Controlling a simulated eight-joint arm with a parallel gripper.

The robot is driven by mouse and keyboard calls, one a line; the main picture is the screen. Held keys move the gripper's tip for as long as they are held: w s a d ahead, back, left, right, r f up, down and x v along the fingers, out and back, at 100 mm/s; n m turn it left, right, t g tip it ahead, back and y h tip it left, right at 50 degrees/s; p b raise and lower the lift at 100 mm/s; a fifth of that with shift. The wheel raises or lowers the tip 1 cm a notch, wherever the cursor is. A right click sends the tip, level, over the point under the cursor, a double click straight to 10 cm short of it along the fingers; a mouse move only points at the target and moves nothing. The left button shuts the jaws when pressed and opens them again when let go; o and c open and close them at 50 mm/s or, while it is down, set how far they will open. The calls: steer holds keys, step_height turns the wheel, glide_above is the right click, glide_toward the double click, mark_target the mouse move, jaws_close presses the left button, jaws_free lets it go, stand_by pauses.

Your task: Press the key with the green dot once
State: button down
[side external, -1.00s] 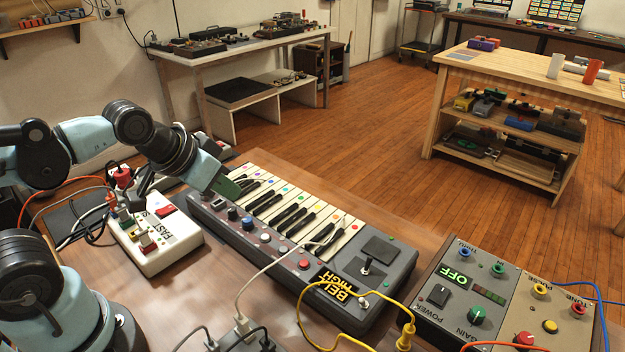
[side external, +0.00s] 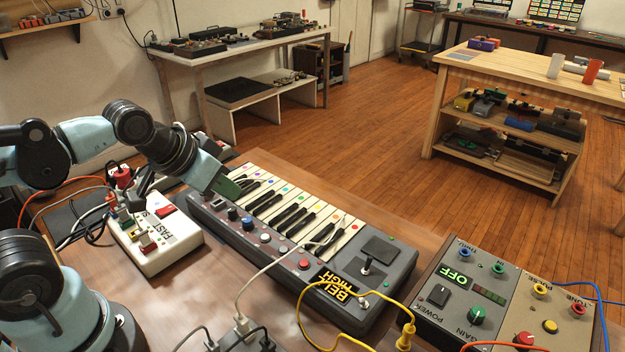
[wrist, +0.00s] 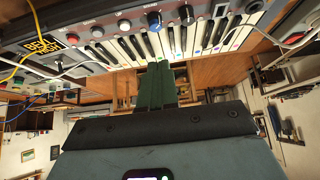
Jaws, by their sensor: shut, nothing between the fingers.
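The keyboard (side external: 330,285) is a grey unit with white and black keys, lying diagonally on the bench. Small coloured dots mark the far ends of its white keys (side external: 287,197). They are too small for me to say surely which one is green. My gripper (side external: 236,186) has dark green fingers, shut and empty, at the keyboard's left end over the first keys. In the wrist view the closed fingertips (wrist: 161,66) lie in front of the white keys (wrist: 150,46) and hide part of them. I cannot tell whether they touch a key.
A white switch box (side external: 155,240) with cables stands left of the keyboard. A grey and beige control panel (side external: 500,300) stands at right. A white cable (side external: 262,268) and a yellow cable (side external: 302,318) run around the keyboard's near side. A joystick (side external: 367,264) rises from its right end.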

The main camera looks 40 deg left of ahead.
stand_by(0.4)
steer(key=r+n+t+h, duration=0.1)
steer(key=n+t+h, duration=0.15)
steer(key=n, duration=0.25)
glide_above(297, 199)
steer(key=shift+r+g, duration=0.15)
steer(key=shift+g, duration=0.3)
steer(key=shift+f, duration=4.45)
steer(key=shift+f, duration=0.15)
steer(key=shift+f, duration=0.25)
